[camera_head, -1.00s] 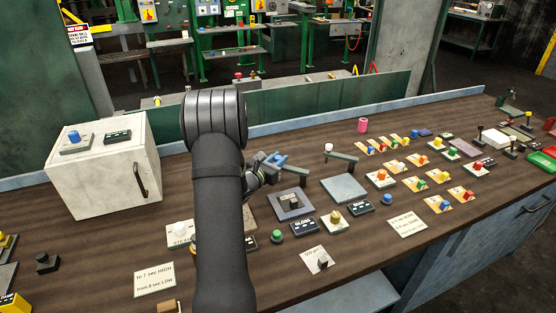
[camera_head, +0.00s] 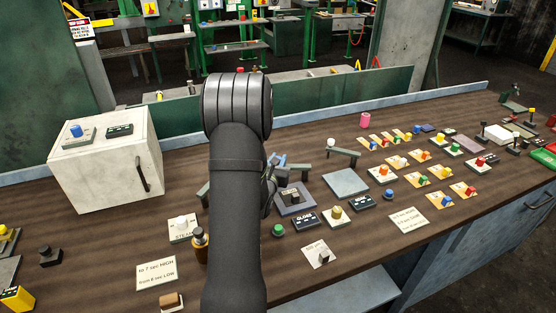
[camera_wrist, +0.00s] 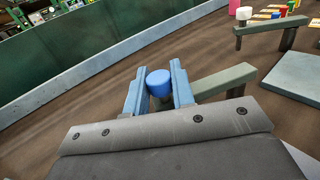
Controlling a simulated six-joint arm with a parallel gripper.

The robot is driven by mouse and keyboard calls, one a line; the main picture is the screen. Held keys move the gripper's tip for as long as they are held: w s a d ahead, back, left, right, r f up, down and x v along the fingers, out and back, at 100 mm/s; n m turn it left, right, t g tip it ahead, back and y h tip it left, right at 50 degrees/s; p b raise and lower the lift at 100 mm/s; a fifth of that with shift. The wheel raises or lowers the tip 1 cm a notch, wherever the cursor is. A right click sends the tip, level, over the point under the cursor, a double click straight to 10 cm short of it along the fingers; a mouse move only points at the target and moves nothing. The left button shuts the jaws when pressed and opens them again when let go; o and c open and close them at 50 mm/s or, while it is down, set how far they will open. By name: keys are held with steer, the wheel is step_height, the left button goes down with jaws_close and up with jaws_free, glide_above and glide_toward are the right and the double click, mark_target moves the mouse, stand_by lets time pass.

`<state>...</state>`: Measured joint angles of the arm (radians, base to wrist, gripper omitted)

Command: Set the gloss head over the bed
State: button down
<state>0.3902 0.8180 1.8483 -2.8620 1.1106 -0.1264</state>
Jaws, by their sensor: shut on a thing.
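My gripper (camera_wrist: 155,95) is shut on the blue knob (camera_wrist: 159,83) at the end of a grey-green swing arm, the gloss head (camera_wrist: 224,80). In the head view my arm hides most of the gripper. The gloss head's bar (camera_head: 297,167) shows just right of the gripper, behind the bed. The bed is a grey plate (camera_head: 309,204) with a dark block (camera_head: 291,197) on it, behind the black GLOSS label (camera_head: 305,218). The bar points left, so the knob is at the back left of the plate, not clearly over it.
A similar swing arm with a white knob (camera_head: 331,143) stands to the right, behind a bare pale plate (camera_head: 345,182). Another bar (camera_head: 203,192) shows left of my arm. A brown-black bottle (camera_head: 200,245) stands beside my arm. A white cabinet (camera_head: 105,170) is at the left.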

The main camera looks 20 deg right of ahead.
steer(key=c, duration=1.3)
jaws_free()
steer(key=shift+s+a, duration=0.1)
steer(key=shift+a, duration=0.05)
steer(key=v, duration=1.7)
steer(key=shift+s, duration=0.1)
